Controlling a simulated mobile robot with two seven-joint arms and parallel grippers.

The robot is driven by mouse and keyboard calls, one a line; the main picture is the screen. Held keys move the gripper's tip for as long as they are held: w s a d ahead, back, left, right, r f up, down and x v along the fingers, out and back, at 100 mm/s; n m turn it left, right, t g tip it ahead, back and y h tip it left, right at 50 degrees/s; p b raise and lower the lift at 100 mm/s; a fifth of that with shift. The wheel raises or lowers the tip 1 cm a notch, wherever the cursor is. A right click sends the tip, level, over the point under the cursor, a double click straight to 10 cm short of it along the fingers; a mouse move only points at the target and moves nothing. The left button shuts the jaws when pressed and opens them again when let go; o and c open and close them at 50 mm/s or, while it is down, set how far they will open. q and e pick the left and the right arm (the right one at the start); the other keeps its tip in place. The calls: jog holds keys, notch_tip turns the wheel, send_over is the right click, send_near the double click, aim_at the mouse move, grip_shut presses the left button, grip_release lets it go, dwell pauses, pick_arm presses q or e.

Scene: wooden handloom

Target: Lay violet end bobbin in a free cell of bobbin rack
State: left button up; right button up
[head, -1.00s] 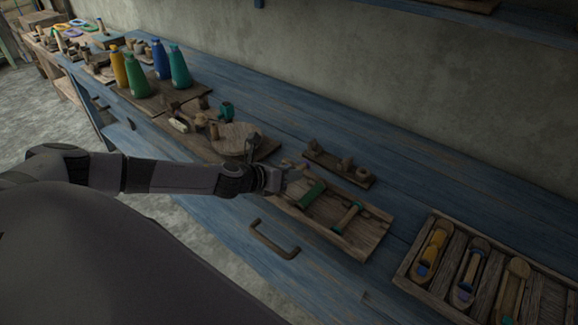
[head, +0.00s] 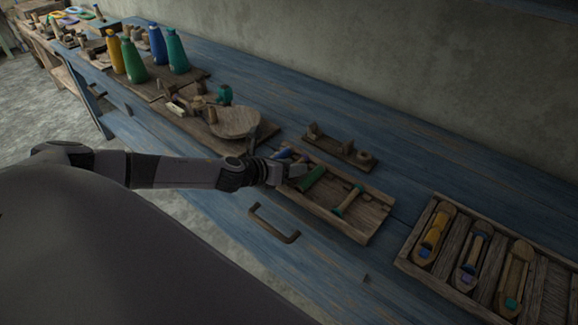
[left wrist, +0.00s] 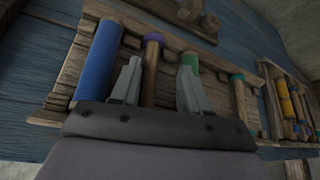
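The bobbin rack (head: 371,214) is a shallow wooden tray on the blue bench, with a green bobbin (head: 311,179), a teal-ended bobbin (head: 347,200) and a blue bobbin (head: 284,154) in it. In the left wrist view, the violet end bobbin (left wrist: 151,62) has a bare wooden shaft and a violet far end. It lies between the blue bobbin (left wrist: 97,62) and the green one (left wrist: 190,62). My left gripper (left wrist: 157,85) is open, with a finger on each side of the violet end bobbin and gaps visible. Its near end is hidden by the gripper. My right gripper is not in view.
A wooden box of shuttles (head: 448,279) stands to the right of the rack. A small wooden stand (head: 340,150) is behind it. A board with a round paddle (head: 234,122) and coloured bottles (head: 131,60) are to the left. A drawer handle (head: 273,226) is in front.

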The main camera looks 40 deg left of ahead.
pick_arm(q)
jog(key=shift+s+a+f, duration=0.1)
jog(key=shift+a+f, duration=0.15)
jog(key=shift+a, duration=0.25)
jog(key=shift+s+a+r, duration=0.1)
jog(key=shift+s+a, duration=0.05)
jog(key=shift+s, duration=0.3)
jog(key=v, duration=0.5)
jog(key=shift+d+r, duration=0.15)
jog(key=shift+d, duration=0.15)
jog(key=shift+s+r, duration=0.45)
